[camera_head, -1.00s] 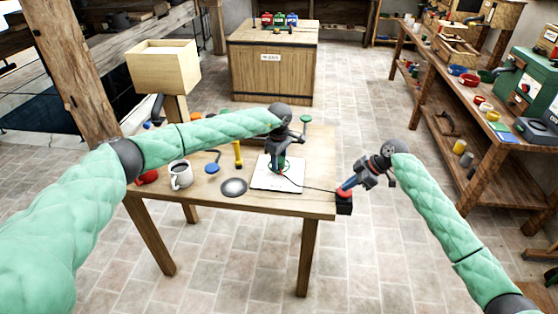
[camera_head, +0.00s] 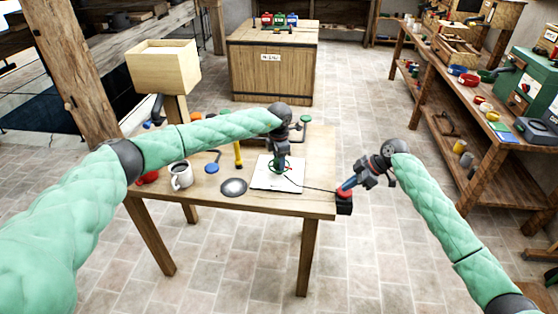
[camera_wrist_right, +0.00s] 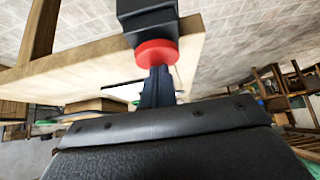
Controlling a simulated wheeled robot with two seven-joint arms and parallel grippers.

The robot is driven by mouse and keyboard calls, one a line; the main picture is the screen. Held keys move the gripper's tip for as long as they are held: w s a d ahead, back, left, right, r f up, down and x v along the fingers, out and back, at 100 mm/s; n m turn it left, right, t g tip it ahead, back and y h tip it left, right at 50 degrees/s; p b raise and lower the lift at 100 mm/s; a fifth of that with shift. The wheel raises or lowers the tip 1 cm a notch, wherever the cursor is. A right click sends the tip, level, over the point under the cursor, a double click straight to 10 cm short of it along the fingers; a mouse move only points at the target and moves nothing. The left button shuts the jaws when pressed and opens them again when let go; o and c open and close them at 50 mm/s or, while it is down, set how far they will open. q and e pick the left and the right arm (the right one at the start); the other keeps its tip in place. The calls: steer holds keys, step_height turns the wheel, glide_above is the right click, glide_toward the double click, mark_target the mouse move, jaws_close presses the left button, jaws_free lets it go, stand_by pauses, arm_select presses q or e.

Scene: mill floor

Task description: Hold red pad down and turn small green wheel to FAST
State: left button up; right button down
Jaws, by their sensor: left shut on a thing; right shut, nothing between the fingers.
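The small green wheel (camera_head: 273,169) sits on a white plate (camera_head: 262,184) on the table, mostly hidden by my left gripper. My left gripper (camera_head: 280,167) points down from above and is shut on the wheel. The red pad (camera_head: 344,194) is on a black box (camera_head: 344,207) at the table's right front corner; the pad also shows in the right wrist view (camera_wrist_right: 156,53). My right gripper (camera_head: 348,187) is shut and empty, its fingertips at the pad and seemingly touching it. I cannot read the plate's markings or tell how far the pad is pressed.
A second green wheel (camera_head: 305,119) stands on a post behind. A mug (camera_head: 181,175), a grey disc (camera_head: 233,187), a blue round thing (camera_head: 212,168) and a yellow-handled tool (camera_head: 238,154) lie left on the table (camera_head: 210,206). A thin dark cable runs from the plate to the box.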

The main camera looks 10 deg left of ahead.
arm_select(q)
steer(key=shift+w+r+n, duration=0.1)
steer(key=shift+n, duration=1.5)
steer(key=o, duration=1)
step_height(320, 180, up, 12)
step_height(320, 180, up, 4)
steer(key=p, duration=0.4)
arm_select(e)
step_height(320, 180, up, 7)
